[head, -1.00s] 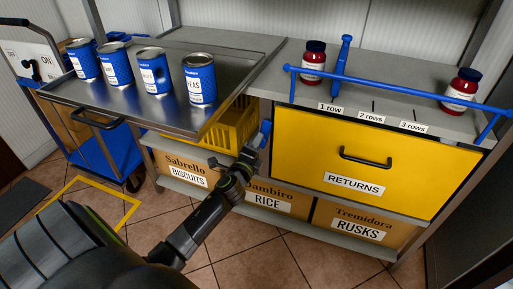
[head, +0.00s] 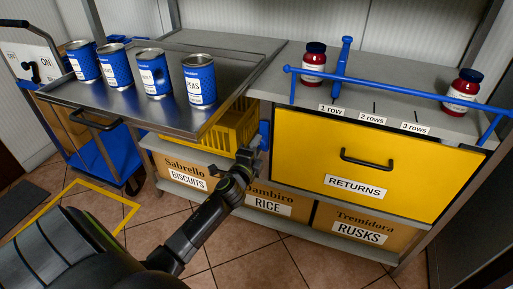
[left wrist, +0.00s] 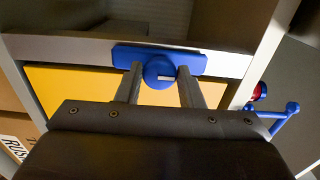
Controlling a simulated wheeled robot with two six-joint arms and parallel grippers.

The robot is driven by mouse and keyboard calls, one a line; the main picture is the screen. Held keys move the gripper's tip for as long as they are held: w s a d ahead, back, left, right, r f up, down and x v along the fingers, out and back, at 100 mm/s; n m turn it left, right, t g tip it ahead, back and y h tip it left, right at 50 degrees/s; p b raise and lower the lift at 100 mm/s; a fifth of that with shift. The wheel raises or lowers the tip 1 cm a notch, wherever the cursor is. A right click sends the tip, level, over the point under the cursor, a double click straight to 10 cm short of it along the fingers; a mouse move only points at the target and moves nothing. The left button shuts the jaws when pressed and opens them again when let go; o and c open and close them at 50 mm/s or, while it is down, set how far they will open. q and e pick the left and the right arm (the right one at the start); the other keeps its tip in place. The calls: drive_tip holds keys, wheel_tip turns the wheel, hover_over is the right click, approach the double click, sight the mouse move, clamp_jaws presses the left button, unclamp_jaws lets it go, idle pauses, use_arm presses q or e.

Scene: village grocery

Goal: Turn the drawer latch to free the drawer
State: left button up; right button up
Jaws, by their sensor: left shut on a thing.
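The yellow drawer (head: 395,165), with a black handle and a RETURNS label, is closed under the grey counter. The blue latch (head: 264,131) is on the grey post at the drawer's left edge. In the left wrist view the latch (left wrist: 125,56) is a blue bar lying along the post, with a round hub in the middle. My left gripper (head: 256,150) is at the latch, partly hiding it in the head view. In the left wrist view its two fingers (left wrist: 160,80) are shut on the latch's hub, one on each side. My right gripper is not in view.
A steel tray table (head: 120,103) with several blue cans stands left of the drawer. A yellow crate (head: 210,135) is behind my gripper. Boxes of biscuits, rice and rusks (head: 350,226) sit on the low shelf. A blue rail (head: 400,88) and red jars are on the counter.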

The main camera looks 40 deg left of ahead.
use_arm(q)
drive_tip(key=o, duration=0.9)
drive_tip(key=shift+o, duration=0.2)
drive_tip(key=v, duration=1.7)
drive_tip(key=shift+s, duration=0.2)
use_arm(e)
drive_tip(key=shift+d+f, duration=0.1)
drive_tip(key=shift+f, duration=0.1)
use_arm(q)
drive_tip(key=shift+d, duration=0.1)
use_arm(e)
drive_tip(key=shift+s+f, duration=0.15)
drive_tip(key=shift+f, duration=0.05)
